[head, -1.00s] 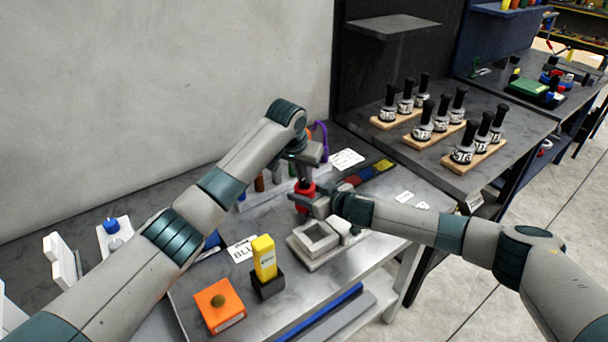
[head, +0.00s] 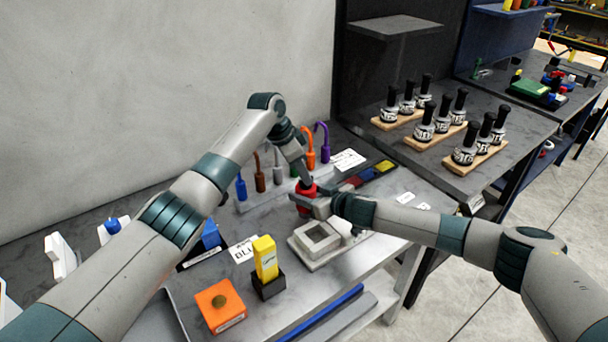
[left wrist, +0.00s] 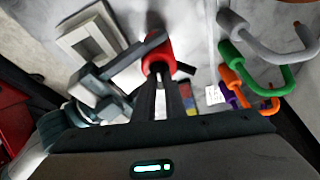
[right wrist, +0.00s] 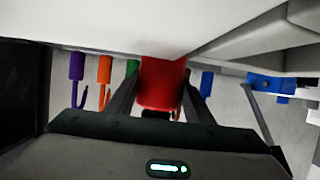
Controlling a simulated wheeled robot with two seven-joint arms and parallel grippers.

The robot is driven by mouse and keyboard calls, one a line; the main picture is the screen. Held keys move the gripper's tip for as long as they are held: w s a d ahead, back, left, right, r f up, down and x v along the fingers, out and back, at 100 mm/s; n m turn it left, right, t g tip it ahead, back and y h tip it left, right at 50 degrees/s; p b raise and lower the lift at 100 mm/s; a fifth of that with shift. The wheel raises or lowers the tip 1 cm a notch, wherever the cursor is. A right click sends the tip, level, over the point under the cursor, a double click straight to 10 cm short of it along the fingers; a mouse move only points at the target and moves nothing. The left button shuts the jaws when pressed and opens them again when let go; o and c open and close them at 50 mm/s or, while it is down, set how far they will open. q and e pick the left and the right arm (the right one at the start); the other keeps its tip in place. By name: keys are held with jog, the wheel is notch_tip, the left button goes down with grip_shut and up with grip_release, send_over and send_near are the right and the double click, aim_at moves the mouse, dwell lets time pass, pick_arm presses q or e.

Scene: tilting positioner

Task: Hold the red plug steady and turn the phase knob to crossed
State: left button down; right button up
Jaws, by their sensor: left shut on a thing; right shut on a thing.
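The red plug (head: 305,207) is in the middle of the head view, beside a light grey fixture with a square opening (head: 318,239). My right gripper (head: 312,204) is shut on the red plug from the side. In the right wrist view the red body (right wrist: 162,85) sits between its fingers. My left gripper (head: 305,187) reaches down from above, tilted. In the left wrist view its fingers (left wrist: 157,68) are shut at the dark centre inside the red rim (left wrist: 158,50). That centre appears to be the phase knob, mostly hidden by the fingers. Its setting cannot be read.
Several coloured hooked leads (head: 278,170) stand in a rack behind the plug. A yellow block in a black holder (head: 265,264) and an orange box (head: 219,306) stand in front left. Black-topped bottles (head: 464,147) stand on the right bench.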

pick_arm(q)
jog(key=shift+m, duration=0.5)
jog(key=c, duration=1.8)
grip_release()
jog(key=shift+a+r, duration=0.1)
jog(key=shift+r, duration=0.05)
jog(key=v, duration=1.1)
jog(key=shift+a+r, duration=0.3)
jog(key=shift+w, duration=0.15)
pick_arm(e)
jog(key=o, duration=1.3)
